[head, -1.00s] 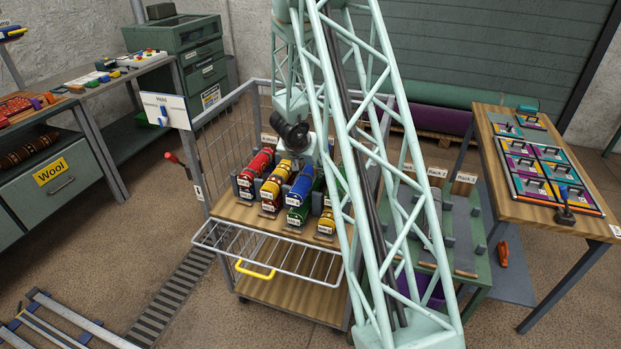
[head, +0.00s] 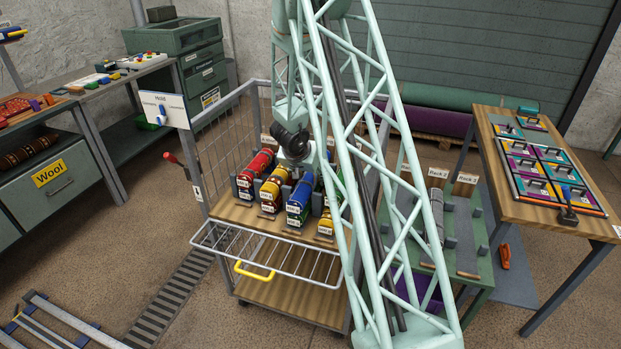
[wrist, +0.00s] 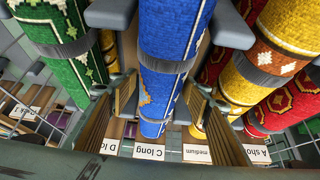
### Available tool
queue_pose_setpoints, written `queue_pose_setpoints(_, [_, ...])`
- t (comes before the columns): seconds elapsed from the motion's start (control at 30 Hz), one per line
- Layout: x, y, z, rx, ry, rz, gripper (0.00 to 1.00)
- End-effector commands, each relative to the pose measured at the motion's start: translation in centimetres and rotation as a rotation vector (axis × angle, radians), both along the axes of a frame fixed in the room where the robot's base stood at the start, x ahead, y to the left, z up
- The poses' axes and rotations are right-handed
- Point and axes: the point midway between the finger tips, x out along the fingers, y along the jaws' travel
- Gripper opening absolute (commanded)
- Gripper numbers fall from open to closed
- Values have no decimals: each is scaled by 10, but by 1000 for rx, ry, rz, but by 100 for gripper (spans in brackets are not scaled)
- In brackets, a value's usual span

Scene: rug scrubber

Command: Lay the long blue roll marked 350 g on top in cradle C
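In the wrist view the blue roll (wrist: 175,35), with pale and yellow patterning, runs up the middle. My gripper (wrist: 162,100) is open, one finger on each side of the blue roll, with little gap; firm contact cannot be made out. In the head view the fingertips are hidden behind my wrist and the rolls. A card reading "C long" (wrist: 149,151) shows below the blue roll.
Red (head: 256,167) and yellow (head: 274,186) rolls lie left of the blue one; a green roll (wrist: 75,75) is its other neighbour, so side room is tight. A wire shelf (head: 265,255) juts from the cart (head: 300,285). A green rack table (head: 480,255) stands right.

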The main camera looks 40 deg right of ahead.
Motion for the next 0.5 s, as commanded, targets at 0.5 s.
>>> queue_pose_setpoints(0.5, [0,1,5,0,0,1,48])
